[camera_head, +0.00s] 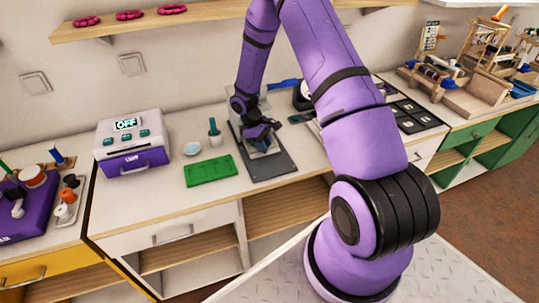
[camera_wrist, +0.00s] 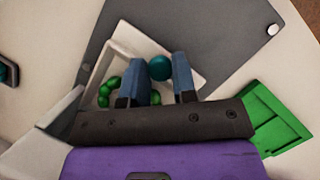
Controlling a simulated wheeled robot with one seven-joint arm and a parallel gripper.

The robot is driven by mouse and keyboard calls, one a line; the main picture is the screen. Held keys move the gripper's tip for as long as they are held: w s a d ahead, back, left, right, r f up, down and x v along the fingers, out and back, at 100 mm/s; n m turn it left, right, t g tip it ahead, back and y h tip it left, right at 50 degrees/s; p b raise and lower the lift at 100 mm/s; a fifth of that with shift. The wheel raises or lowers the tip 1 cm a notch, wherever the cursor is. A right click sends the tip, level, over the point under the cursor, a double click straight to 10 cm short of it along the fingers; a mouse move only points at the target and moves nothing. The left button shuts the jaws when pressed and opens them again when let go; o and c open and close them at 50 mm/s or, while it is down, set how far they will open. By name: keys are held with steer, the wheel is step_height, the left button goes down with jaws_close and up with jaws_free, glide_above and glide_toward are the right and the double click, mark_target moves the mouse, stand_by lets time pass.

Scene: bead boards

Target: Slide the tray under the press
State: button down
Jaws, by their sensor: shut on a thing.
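My gripper (camera_head: 262,132) is low over the dark grey base plate (camera_head: 272,168) of the press. The wrist view shows the white tray (camera_wrist: 128,38) with several green beads (camera_wrist: 107,92) inside. The two blue-grey fingers (camera_wrist: 158,66) stand on either side of a round teal knob (camera_wrist: 160,67) at the tray, and are shut on it. The tray lies on or over the grey plate (camera_wrist: 222,35), turned at an angle. The near part of the tray is hidden behind my gripper. In the head view my gripper and arm hide most of the tray and the press.
A green bead board (camera_head: 211,171) lies left of the plate. A small pale blue dish (camera_head: 192,148) and a cup with a green stick (camera_head: 214,139) stand behind it. A white and purple box with an OFF display (camera_head: 131,142) stands further left. The counter's front strip is clear.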

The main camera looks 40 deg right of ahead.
steer(key=shift+w+d+r, duration=0.1)
steer(key=shift+w+d, duration=0.1)
steer(key=shift+w, duration=0.5)
steer(key=c, duration=1.2)
jaws_free()
steer(key=shift+w, duration=0.1)
steer(key=v, duration=1)
steer(key=shift+r, duration=0.35)
